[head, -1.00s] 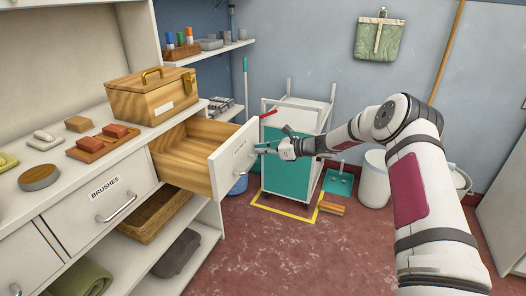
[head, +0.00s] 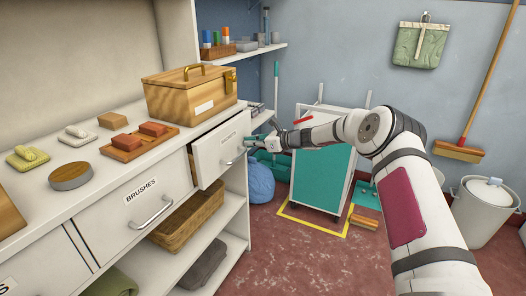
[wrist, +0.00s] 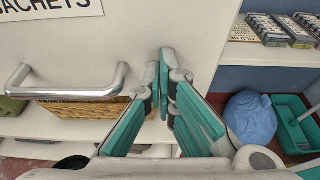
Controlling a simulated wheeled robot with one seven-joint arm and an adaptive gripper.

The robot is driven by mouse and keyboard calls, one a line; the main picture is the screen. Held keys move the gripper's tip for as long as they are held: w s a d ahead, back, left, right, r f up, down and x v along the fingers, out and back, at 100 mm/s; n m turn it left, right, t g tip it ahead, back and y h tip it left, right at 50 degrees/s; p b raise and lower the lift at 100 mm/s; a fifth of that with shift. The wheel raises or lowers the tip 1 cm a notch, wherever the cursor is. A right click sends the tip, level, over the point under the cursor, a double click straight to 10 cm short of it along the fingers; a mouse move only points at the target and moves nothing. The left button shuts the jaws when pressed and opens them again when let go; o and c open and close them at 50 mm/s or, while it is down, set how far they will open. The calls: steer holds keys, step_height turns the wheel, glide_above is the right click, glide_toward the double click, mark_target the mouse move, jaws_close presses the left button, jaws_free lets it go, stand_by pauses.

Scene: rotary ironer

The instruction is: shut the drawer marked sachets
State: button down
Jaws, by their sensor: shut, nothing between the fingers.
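The sachets drawer (head: 212,158) is part way out of the counter at its right end, its white front standing proud. In the wrist view its front (wrist: 165,25) fills the upper middle, with the label (wrist: 45,8) cut off at the top left and the metal bar handle (wrist: 70,88) below it. My gripper (head: 252,142) is shut and empty at the right part of the drawer front. In the wrist view my gripper's teal fingers (wrist: 167,68) point at the front, right of the handle; whether they touch it I cannot tell.
The brushes drawer (head: 148,200) is shut to the left. A wooden box (head: 180,102) stands on the counter above. A white and teal cart (head: 322,165) stands behind my forearm. A blue bag (head: 260,182) lies on the floor right of the shelves. Red floor is open in front.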

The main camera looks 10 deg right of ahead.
mark_target(243, 140)
steer(key=x, duration=0.1)
steer(key=b+x, duration=0.1)
steer(key=x, duration=0.1)
steer(key=shift+w+a+r, duration=0.15)
steer(key=shift+a+r, duration=0.1)
steer(key=shift+r, duration=0.1)
steer(key=shift+w+a+r, duration=0.1)
steer(key=shift+a, duration=0.1)
steer(key=shift+a, duration=0.1)
